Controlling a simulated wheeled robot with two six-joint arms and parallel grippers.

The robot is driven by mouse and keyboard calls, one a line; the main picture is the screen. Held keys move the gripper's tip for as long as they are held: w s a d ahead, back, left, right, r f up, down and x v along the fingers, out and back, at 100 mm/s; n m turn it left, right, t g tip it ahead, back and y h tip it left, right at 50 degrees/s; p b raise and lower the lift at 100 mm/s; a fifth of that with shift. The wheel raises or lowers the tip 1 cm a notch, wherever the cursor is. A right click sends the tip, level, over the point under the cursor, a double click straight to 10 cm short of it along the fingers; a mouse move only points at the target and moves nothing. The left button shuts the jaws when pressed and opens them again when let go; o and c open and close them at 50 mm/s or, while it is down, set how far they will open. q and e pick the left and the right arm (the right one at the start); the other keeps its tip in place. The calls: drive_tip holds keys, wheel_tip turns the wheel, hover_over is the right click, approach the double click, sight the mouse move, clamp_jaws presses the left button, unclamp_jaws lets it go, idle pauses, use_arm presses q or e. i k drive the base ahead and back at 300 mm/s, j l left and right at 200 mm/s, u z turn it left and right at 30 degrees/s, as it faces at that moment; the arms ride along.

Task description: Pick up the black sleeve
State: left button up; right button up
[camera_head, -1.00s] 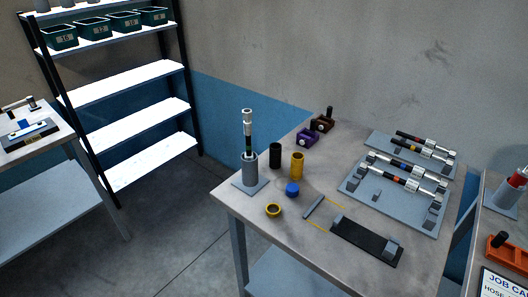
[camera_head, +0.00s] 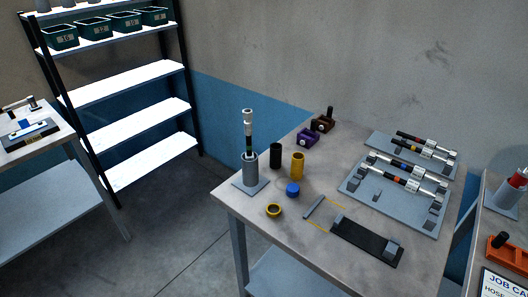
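The black sleeve (camera_head: 276,155) stands upright on the grey table (camera_head: 318,173), toward its back left edge. It is a short dark cylinder. A yellow sleeve (camera_head: 297,166) stands just to its right and a little nearer, apart from it. A grey holder (camera_head: 250,172) with a tall silver and black rod (camera_head: 248,122) upright in it stands to its left. Neither of my grippers shows in the head view.
A blue cap (camera_head: 293,189) and a yellow ring (camera_head: 274,211) lie in front of the sleeves. Racks with rods (camera_head: 385,211) fill the table's right side. A black plate (camera_head: 365,243) lies near the front.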

sight(276, 147)
drive_tip(key=z, duration=0.7)
drive_tip(key=i+j+z, duration=0.15)
drive_tip(key=j+z, duration=0.2)
drive_tip(key=j, duration=0.2)
drive_tip(key=j+z, duration=0.35)
drive_tip(key=j, duration=0.2)
drive_tip(key=j+z, duration=0.35)
drive_tip(key=j, duration=0.25)
